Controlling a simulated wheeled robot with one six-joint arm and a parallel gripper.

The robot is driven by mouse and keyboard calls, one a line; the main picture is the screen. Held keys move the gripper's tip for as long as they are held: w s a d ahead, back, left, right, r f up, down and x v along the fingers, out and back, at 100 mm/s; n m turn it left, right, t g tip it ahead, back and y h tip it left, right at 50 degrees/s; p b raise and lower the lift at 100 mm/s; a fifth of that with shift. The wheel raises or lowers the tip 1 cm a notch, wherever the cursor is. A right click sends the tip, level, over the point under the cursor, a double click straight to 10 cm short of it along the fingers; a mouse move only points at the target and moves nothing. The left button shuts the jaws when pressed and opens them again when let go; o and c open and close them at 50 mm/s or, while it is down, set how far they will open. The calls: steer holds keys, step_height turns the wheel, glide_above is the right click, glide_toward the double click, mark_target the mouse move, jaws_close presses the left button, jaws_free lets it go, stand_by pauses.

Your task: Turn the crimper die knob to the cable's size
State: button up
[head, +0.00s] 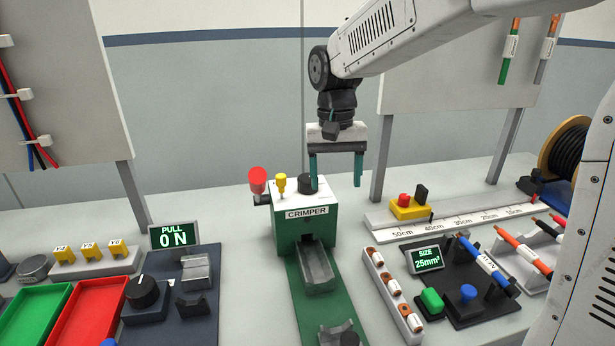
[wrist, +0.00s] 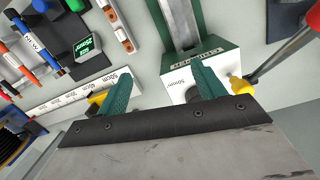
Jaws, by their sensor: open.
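The green crimper (head: 306,232) has a white top with a black die knob (head: 304,184) on it. In the wrist view the knob (wrist: 193,95) is mostly hidden behind one finger, and a white label beside it seems to read 50mm. A small display (head: 427,259) reads SIZE 25mm². A blue cable (head: 482,256) lies in the dark fixture by that display. My gripper (head: 336,182) is open and empty, pointing down above the crimper's right side. Its left finger overlaps the knob in the head view; I cannot tell whether they touch. The wrist view also shows both fingers (wrist: 163,78).
A red-ended lever (head: 258,180) and a yellow knob (head: 281,183) stand at the crimper's left. A white ruler strip (head: 445,222) with a yellow block lies to the right. A PULL display (head: 174,235) reads 0 N. Red and green trays lie at left.

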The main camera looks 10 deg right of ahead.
steer(key=m, duration=0.2)
glide_above(308, 177)
steer(key=s, duration=0.3)
steer(key=shift+d+f, duration=0.3)
steer(key=w+r+m, duration=0.1)
steer(key=w+r+m+t, duration=0.1)
steer(key=w, duration=0.1)
steer(key=shift+w+a+r, duration=0.15)
steer(key=shift+a+r, duration=0.2)
steer(key=shift+m, duration=0.3)
step_height(308, 177, down, 8)
steer(key=c, duration=1)
